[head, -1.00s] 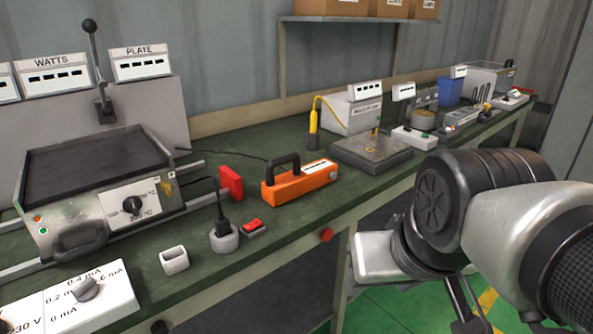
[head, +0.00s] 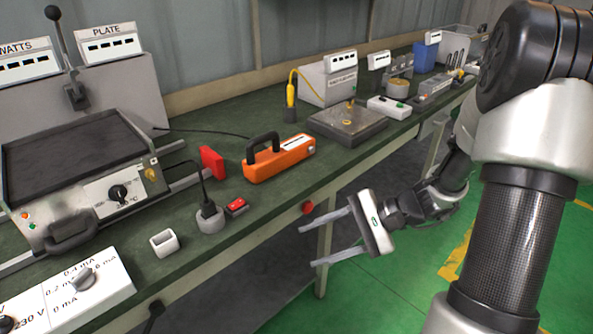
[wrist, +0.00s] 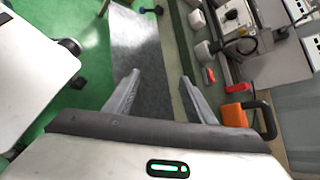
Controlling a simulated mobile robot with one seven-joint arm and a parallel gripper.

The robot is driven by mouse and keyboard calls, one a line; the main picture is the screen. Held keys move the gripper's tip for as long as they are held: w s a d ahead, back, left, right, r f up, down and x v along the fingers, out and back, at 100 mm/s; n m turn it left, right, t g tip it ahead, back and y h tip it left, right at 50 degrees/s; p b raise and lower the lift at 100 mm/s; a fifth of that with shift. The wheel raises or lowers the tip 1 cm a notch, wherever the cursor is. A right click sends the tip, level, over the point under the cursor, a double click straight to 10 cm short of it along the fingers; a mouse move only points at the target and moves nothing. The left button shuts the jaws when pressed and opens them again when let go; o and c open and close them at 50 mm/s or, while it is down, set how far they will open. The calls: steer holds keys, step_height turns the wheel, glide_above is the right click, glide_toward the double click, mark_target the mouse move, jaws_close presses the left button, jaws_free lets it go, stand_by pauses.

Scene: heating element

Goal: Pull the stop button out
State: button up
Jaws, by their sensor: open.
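A round red stop button (head: 307,208) sits on the front edge of the bench, below the orange tool, in the head view. I cannot make it out in the wrist view. My gripper (head: 308,246) is open and empty in front of the bench, with its fingers pointing left. The fingertips are just below the button in the picture and look apart from it. In the wrist view the open fingers (wrist: 160,76) have bare floor and the bench edge beyond them.
The green bench (head: 264,204) holds an orange tool (head: 278,158), a red block (head: 212,162), a small red switch (head: 236,206), a round socket with a black plug (head: 209,217) and a hot plate unit (head: 85,170). The floor in front of the bench is clear.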

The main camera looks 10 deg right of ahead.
steer(key=w+d+f+m+t+y+p, duration=0.2)
steer(key=w+d+f+m+t, duration=0.3)
steer(key=d+m+t, duration=0.2)
steer(key=m+t+h, duration=0.3)
steer(key=m+t, duration=0.3)
steer(key=m, duration=0.1)
glide_toward(310, 208)
steer(key=b+x, duration=0.1)
steer(key=x, duration=0.7)
steer(key=shift+w+a, duration=0.2)
steer(key=shift+w, duration=0.05)
